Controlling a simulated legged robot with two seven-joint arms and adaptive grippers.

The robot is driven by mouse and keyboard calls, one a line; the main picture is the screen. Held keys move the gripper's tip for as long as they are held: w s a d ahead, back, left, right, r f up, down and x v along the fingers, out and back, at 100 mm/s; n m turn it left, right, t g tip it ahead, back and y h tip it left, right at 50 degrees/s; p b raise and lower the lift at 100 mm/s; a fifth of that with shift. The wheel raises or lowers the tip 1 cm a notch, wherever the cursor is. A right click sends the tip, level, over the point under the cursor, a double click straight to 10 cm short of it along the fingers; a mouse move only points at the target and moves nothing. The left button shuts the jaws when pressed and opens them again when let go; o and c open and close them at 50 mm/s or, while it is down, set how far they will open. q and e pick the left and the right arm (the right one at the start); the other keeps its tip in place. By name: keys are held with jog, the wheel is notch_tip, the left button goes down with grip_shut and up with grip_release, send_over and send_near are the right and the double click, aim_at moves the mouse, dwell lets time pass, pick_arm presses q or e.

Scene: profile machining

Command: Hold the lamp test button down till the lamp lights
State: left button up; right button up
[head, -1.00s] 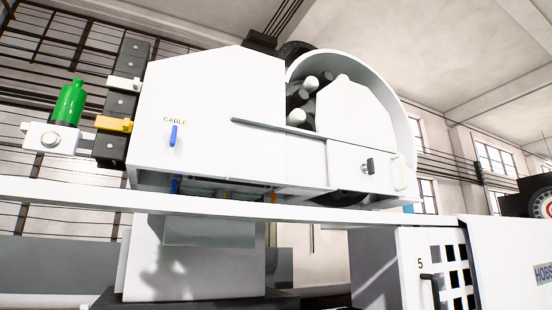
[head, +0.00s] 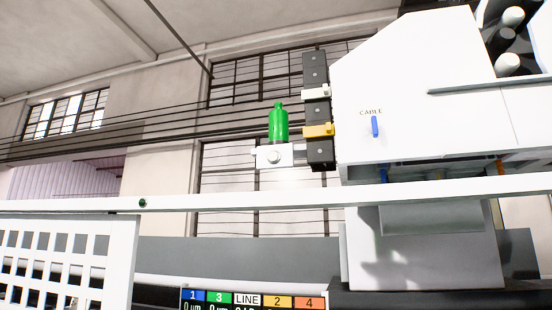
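Neither of my grippers is in the head view. No part clearly marked as a lamp test button can be made out. A small dark green round fitting (head: 143,203) sits on the long white rail at the left; I cannot tell whether it is a button or a lamp. A display panel (head: 250,299) with coloured tiles marked 1, 3, LINE, 2 and 4 shows at the bottom edge, its lower part cut off.
A white machine housing (head: 400,85) marked CABLE, with a blue lever (head: 375,127), fills the upper right. A green bottle-shaped part (head: 278,123) stands on a white block beside it. A long white rail (head: 230,202) crosses the view. A white grid panel (head: 70,265) stands lower left.

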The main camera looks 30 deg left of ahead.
dwell(0.3)
pick_arm(q)
grip_shut()
dwell(1.1)
